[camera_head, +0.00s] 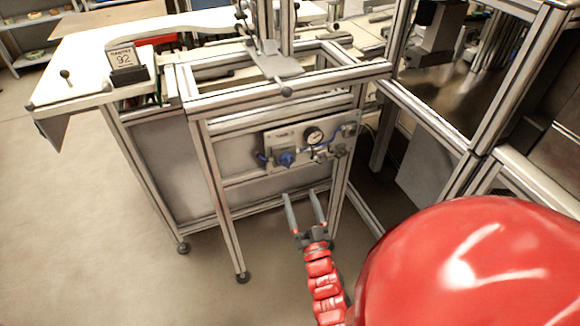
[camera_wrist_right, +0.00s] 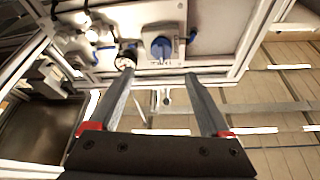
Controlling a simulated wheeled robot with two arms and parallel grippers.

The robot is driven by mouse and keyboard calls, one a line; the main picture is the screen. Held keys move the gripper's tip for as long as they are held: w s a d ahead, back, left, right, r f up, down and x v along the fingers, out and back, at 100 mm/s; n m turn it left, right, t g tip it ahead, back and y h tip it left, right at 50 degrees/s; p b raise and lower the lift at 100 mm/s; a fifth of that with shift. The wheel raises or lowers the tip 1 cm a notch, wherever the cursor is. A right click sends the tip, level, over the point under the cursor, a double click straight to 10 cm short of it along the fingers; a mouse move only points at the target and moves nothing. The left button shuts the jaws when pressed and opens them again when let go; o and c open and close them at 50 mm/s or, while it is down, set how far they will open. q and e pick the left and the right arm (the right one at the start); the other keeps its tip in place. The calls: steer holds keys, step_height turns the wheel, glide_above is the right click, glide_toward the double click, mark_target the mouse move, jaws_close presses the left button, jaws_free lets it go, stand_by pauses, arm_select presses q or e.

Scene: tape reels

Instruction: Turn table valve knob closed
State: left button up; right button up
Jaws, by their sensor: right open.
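The blue valve knob (camera_head: 286,159) sits on a pale panel (camera_head: 279,139) on the front of the aluminium-frame table. It also shows in the right wrist view (camera_wrist_right: 161,47), facing the camera, with a small label below it. A round gauge (camera_head: 314,136) is to its right in the head view. My right gripper (camera_head: 304,196) is open and empty, below the knob and apart from it. Its two fingers (camera_wrist_right: 156,84) also show in the right wrist view, with the knob beyond and between them. My left gripper is not in view.
Blue tubing and fittings (camera_head: 340,150) are at the panel's right side. Aluminium frame posts (camera_head: 220,200) stand around it. Open floor (camera_head: 70,230) lies at the lower left.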

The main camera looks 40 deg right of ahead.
mark_target(289, 165)
steer(key=x, duration=1)
steer(key=shift+w+p, duration=0.1)
steer(key=shift+p, duration=0.25)
steer(key=shift+a, duration=0.1)
jaws_close()
